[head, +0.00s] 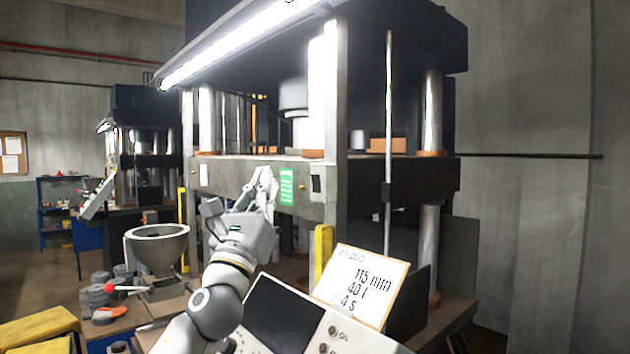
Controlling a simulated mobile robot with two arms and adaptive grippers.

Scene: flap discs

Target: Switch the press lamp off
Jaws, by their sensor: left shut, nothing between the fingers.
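The press lamp (240,40) is a long tube along the upper front edge of the large press (420,178), and it glows bright white. A small switch-like plate (317,184) sits on the press's front post. Another small white plate (203,175) is at the left end of the front beam. I cannot tell which one works the lamp. My left gripper (264,178) is shut and empty, raised in front of the beam, left of the green label (287,186). Whether it touches the beam is unclear. My right gripper is out of view.
A control console (285,318) with a dark screen and a sign (362,287) stand in front of the press. A grey bowl (158,243), stacked discs (98,290) and a red-knobbed lever (110,289) are at left. A yellow post (323,250) stands below the beam.

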